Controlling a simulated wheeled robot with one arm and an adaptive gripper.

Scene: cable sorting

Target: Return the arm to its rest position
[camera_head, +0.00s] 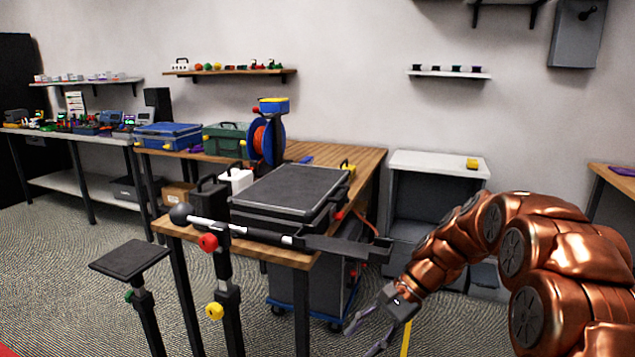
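My copper-coloured arm (560,250) comes in from the right edge and bends over and down to the left. My gripper (359,341) hangs at the bottom centre, in front of the workbench and above the patterned floor. Its two thin grey fingers are spread apart, and nothing shows between them. A thin yellow strip (405,338) shows just right of the gripper; I cannot tell whether it touches it.
A wooden workbench (345,156) holds a black case (295,190), a cable reel (267,138) and boxes. A small black stand (130,258) is at front left. A grey cabinet (437,164) stands behind my arm. Patterned floor (60,270) is open at left.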

